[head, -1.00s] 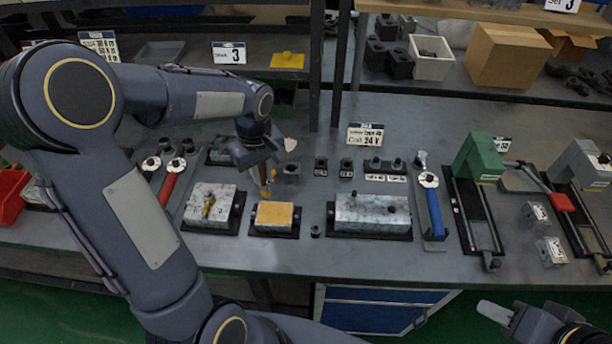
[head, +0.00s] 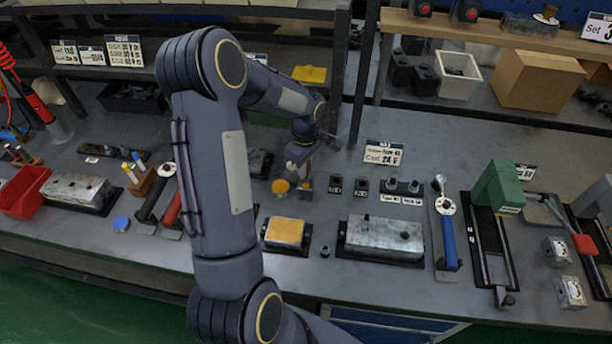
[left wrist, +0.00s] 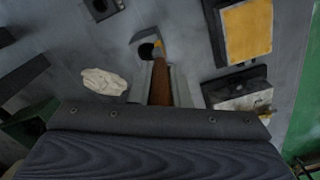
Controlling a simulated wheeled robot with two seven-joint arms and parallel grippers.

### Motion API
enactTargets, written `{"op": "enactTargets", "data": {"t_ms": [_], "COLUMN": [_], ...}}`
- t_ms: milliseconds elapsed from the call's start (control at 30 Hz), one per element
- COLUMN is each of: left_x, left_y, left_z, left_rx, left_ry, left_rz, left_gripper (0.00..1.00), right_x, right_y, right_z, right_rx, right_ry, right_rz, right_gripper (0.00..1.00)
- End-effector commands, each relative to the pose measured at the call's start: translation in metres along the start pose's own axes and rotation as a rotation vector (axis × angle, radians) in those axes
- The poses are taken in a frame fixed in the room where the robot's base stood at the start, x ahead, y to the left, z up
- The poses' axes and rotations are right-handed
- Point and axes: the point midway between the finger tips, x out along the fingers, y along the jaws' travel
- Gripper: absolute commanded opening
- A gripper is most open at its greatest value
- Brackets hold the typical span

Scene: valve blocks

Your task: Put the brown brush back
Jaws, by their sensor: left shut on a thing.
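My left gripper (head: 300,168) is over the back middle of the bench, pointing down. In the left wrist view the brown brush (left wrist: 160,82) is between its fingers, its handle running away from the camera to a yellowish tip (left wrist: 158,44). That tip is close to a small block with a dark round hole (left wrist: 146,51). I cannot tell whether the tip is in the hole or above it. In the head view the brush is mostly hidden by the gripper. My right gripper is out of view.
A yellow-topped block (head: 285,232) and a grey metal block (head: 384,237) sit in front of the gripper. A whitish cloth-like lump (left wrist: 103,81) lies beside the fingers. A green-headed device (head: 497,188) stands to the right. Shelf posts rise behind.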

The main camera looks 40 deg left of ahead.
Motion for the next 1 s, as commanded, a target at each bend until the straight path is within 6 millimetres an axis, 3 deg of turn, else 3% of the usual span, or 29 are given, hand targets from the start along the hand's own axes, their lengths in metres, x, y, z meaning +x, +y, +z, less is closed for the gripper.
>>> {"op": "enactTargets", "data": {"t_ms": [67,367,600,967,1000], "left_x": [0.012,0.025,0.06,0.06,0.059], "left_y": [0.007,0.013,0.018,0.018,0.018], "left_z": [-0.005,-0.01,-0.014,-0.013,-0.013], "left_rx": [0.0,0.001,0.002,0.002,0.002], "left_ry": [-0.001,0.001,0.0,0.001,0.001], "left_rz": [0.0,-0.003,-0.002,0.0,0.001], "left_gripper": [0.0,0.0,0.0,0.0,0.21], "right_x": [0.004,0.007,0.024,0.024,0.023], "right_y": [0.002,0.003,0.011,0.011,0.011], "right_z": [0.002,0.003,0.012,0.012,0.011], "right_rx": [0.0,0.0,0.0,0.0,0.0], "right_ry": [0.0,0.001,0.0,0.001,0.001], "right_rz": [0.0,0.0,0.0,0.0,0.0], "right_gripper": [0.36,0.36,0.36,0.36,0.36]}}
